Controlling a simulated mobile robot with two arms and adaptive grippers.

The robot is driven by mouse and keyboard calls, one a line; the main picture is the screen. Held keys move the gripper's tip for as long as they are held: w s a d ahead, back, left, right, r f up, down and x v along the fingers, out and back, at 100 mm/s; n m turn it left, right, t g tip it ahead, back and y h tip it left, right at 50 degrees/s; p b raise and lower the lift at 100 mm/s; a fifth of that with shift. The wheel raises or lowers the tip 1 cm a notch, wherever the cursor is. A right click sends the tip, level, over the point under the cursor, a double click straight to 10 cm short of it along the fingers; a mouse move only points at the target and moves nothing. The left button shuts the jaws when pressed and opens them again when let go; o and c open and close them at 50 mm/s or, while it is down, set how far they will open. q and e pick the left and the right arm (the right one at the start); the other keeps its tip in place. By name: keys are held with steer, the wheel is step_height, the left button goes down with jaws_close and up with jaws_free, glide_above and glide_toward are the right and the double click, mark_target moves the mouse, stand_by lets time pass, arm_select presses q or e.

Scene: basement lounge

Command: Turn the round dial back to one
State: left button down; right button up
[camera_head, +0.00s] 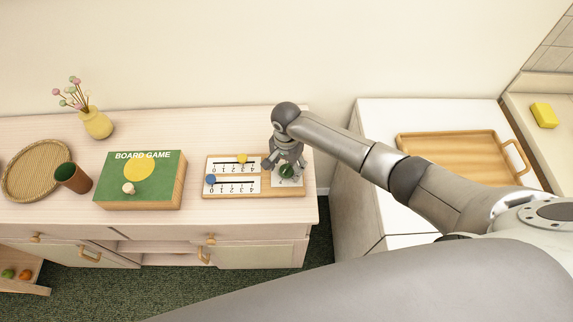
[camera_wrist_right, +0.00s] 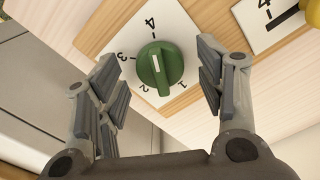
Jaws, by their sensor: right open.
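The round dial is a green knob (camera_wrist_right: 160,66) with a raised bar and a white mark, on a white plate (camera_wrist_right: 127,35) numbered 1 to 4. In the right wrist view its white mark points roughly toward the 4. In the head view the dial (camera_head: 287,171) sits at the right end of a wooden board (camera_head: 235,194), partly hidden by my gripper. My right gripper (camera_head: 285,165) is open above the dial. In the wrist view its fingers stand on both sides of the knob, with gaps showing. My left gripper is not in view.
The board also has a yellow slider (camera_head: 242,158) and a blue slider (camera_head: 211,179). Left on the cabinet top (camera_head: 230,134) are a green board game box (camera_head: 112,171), a brown cup (camera_head: 75,179), a vase (camera_head: 96,124) and a woven tray (camera_head: 37,170). A wooden tray (camera_head: 455,152) lies right.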

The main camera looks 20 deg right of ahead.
steer(key=c, duration=1.1)
